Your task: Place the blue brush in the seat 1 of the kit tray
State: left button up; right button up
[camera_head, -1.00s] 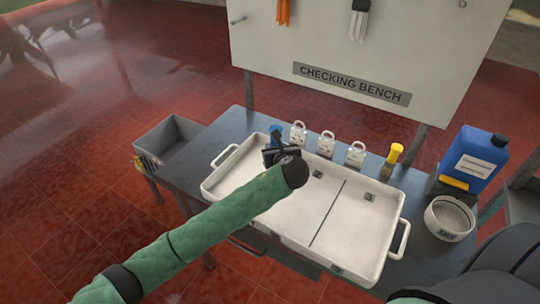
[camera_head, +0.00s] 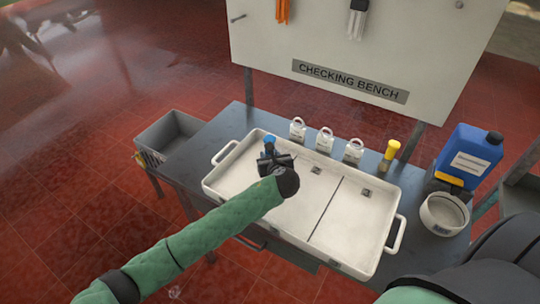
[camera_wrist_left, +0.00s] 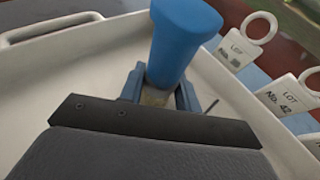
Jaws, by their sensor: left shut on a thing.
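The blue brush (camera_wrist_left: 181,40) is in my left gripper, which is shut on it. In the left wrist view its blue end points up and away, and the part below it sits between the fingers. In the head view the left gripper (camera_head: 269,154) is over the left half of the white kit tray (camera_head: 328,248). Only a small bit of the blue brush (camera_head: 270,141) shows there, and my arm hides part of the tray beneath. I cannot tell whether the brush touches the tray floor. My right gripper is not in view.
White lot tags (camera_head: 324,139) stand behind the tray, with a yellow-topped item (camera_head: 391,152) to their right. A blue canister (camera_head: 468,157) and a white bowl (camera_head: 444,213) are at the right. A grey bin (camera_head: 172,141) is left of the bench. The tray's right half is mostly clear.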

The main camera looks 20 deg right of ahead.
pick_arm(q)
jog(key=shift+f, duration=0.1)
jog(key=o, duration=1)
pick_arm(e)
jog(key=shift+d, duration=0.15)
pick_arm(q)
jog(key=shift+s+r, duration=0.2)
jog(key=shift+s, duration=0.2)
jog(key=b+v, duration=0.3)
jog(key=v, duration=0.7)
jog(key=shift+s+r, duration=0.35)
jog(key=shift+s, duration=0.2)
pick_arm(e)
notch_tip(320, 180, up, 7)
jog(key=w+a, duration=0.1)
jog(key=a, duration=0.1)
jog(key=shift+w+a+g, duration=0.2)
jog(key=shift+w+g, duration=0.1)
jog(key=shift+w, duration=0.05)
